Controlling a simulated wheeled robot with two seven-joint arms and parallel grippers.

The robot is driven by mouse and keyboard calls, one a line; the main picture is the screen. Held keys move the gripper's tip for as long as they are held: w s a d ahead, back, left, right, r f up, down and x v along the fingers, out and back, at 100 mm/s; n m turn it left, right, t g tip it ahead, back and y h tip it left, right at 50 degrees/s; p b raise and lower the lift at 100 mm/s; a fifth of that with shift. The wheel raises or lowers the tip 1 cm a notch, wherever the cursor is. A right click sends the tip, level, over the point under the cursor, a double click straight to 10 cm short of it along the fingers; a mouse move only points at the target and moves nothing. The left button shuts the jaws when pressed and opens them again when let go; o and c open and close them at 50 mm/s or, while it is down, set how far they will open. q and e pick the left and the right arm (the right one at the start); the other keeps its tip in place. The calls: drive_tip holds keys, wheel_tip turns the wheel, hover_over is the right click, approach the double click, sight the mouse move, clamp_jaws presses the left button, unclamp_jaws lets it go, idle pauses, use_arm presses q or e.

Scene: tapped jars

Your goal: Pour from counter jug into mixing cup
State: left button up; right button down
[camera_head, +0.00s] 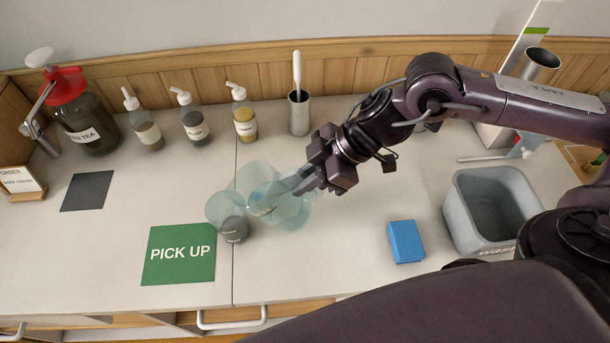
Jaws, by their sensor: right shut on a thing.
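My right gripper (299,184) is shut on a clear, pale teal jug (291,212) above the middle of the counter. The jug looks tilted to the left, toward the mixing cup. The mixing cup (215,207) is clear and stands just left of the jug, near the green mat. The cup has dark grey contents (233,230) low down. The jug overlaps the cup's right side in this view, so I cannot tell whether they touch or whether liquid is flowing. My left gripper is not in view.
A green "PICK UP" mat (180,270) lies front left. Pump bottles (195,124), a red-topped jar (90,125) and a holder (299,115) stand along the back. A blue block (405,241) and a grey bin (462,217) are at the right.

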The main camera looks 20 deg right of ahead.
sight(291, 170)
drive_tip(key=shift+w+a+r+g+h+p, duration=0.1)
drive_tip(key=shift+a+r+g+h+p, duration=0.15)
drive_tip(key=shift+r+h+p, duration=0.7)
drive_tip(key=shift+w+a+r+g+h+p, duration=0.2)
drive_tip(key=shift+r+p, duration=0.9)
drive_tip(key=shift+p, duration=1.05)
drive_tip(key=shift+s+f+h, duration=0.15)
drive_tip(key=shift+h, duration=0.1)
drive_tip(key=shift+d+f+b, duration=0.1)
drive_tip(key=shift+f+b, duration=0.8)
drive_tip(key=shift+f, duration=0.4)
drive_tip(key=shift+r+p, duration=0.35)
drive_tip(key=shift+p, duration=0.15)
drive_tip(key=shift+w+a+r+g+h+p, duration=0.15)
drive_tip(key=shift+a+r+h+p, duration=0.35)
drive_tip(key=shift+p, duration=1.25)
drive_tip(key=shift+w+a+r+g+h+p, duration=0.1)
drive_tip(key=shift+a+r+g+h+p, duration=0.35)
drive_tip(key=shift+p, duration=1.3)
drive_tip(key=shift+d+f+t+h, duration=0.2)
drive_tip(key=shift+t+h, duration=0.05)
drive_tip(key=shift+f, duration=0.1)
